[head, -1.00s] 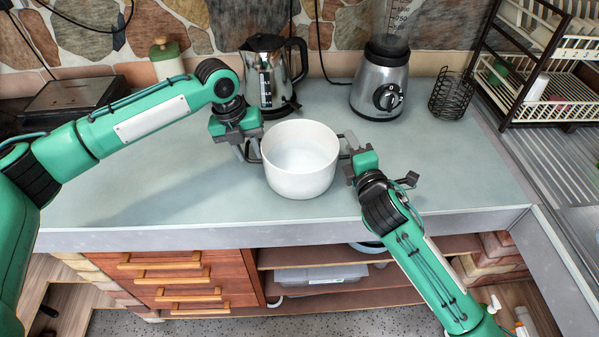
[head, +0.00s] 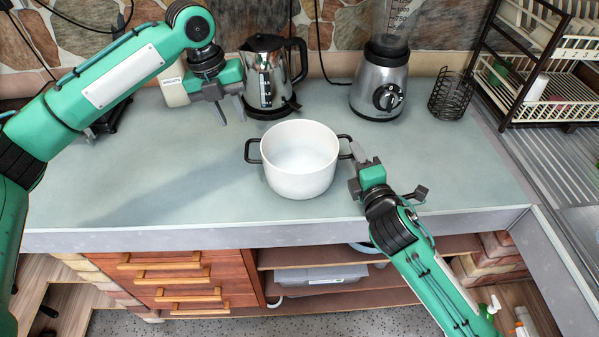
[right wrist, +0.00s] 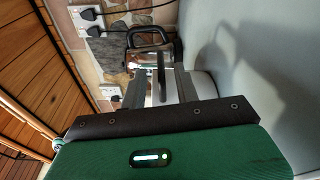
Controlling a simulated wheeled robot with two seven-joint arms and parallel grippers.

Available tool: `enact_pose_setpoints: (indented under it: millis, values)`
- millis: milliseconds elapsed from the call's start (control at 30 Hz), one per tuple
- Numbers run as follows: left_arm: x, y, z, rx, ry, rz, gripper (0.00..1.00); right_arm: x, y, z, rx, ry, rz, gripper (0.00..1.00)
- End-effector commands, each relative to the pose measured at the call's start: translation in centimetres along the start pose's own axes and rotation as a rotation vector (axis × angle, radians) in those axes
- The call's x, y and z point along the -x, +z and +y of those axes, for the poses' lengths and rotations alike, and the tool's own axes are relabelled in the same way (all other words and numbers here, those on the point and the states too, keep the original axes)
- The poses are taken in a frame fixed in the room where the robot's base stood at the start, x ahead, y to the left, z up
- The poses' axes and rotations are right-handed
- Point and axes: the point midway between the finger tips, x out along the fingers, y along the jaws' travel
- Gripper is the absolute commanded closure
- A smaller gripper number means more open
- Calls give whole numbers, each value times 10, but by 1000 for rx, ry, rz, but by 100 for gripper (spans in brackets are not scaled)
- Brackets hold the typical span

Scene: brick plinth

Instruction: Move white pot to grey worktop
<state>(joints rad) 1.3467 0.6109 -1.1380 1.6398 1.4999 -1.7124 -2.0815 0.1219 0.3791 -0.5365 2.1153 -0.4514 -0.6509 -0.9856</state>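The white pot (head: 300,170) stands upright on the grey worktop (head: 170,195), with a dark handle on each side. My left gripper (head: 231,112) is open and empty, raised above and left of the pot, clear of its left handle (head: 252,151). My right gripper (head: 354,164) is at the pot's right side, close to the right handle (head: 345,146). Its fingers are spread apart in the right wrist view (right wrist: 160,92), with a dark bar, seemingly the handle, showing between them. I cannot tell whether a finger touches the handle.
A kettle (head: 268,80) stands behind the pot, close to my left gripper. A blender (head: 380,85), a black wire basket (head: 452,94) and a dish rack (head: 545,95) stand at the back right. The worktop left of the pot is clear.

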Motion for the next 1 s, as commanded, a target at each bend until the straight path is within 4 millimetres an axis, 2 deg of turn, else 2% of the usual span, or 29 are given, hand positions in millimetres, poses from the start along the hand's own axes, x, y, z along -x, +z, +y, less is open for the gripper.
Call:
enact_pose_setpoints:
  millis: [33, 200, 400, 600, 1000]
  values:
    - [0, 0, 0, 0, 0, 0, 70, 12, 0, -1, -1, -3, 1, 69]
    - [0, 0, 0, 0, 0, 0, 70, 45, 0, -1, -2, -4, 1, 69]
    - [0, 0, 0, 0, 0, 0, 70, 70, 0, -1, -1, -3, 0, 69]
    - [0, 0, 0, 0, 0, 0, 70, 80, 0, 0, 0, -2, -1, 69]
    - [0, 0, 0, 0, 0, 0, 70, 80, 0, 0, -1, -1, -1, 69]
